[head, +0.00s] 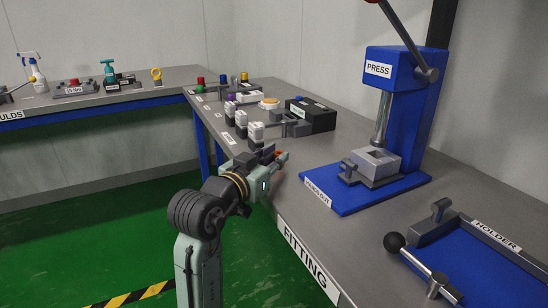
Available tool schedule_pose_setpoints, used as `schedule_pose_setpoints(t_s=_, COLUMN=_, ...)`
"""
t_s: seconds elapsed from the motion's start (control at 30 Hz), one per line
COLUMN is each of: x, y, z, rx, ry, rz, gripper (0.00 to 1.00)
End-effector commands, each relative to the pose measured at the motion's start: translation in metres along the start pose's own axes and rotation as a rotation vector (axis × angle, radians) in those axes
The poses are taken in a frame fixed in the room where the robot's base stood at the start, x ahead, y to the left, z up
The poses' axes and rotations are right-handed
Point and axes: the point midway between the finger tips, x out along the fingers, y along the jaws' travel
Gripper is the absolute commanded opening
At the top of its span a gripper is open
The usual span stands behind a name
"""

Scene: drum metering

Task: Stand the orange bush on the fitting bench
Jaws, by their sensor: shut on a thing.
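My gripper (270,156) is over the left edge of the fitting bench (309,240), whose front edge has the label FITTING. The fingers hide the rest of the bush. I cannot tell whether its underside touches the bench top or how upright it is.
A blue press (388,105) stands on the bench with a grey block (375,165) under its ram. A blue holder (490,260) with a ball-knobbed lever is front right. A black box (311,115) and several small colored parts stand behind my gripper. Grey bench top shows between gripper and press.

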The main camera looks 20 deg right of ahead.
Motion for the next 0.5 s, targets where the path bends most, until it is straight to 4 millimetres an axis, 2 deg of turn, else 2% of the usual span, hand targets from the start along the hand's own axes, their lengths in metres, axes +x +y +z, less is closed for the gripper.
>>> schedule_pose_setpoints(t_s=0.33, x=0.0002, y=0.0003, z=0.0047, rx=-0.001, ry=0.000, rz=0.000, gripper=0.00)
schedule_pose_setpoints(t_s=0.37, x=0.0001, y=0.0003, z=0.0032, rx=0.000, ry=0.000, rz=0.000, gripper=0.21)
schedule_pose_setpoints(t_s=0.5, x=0.0002, y=0.0003, z=0.0030, rx=0.000, ry=0.000, rz=0.000, gripper=0.31)
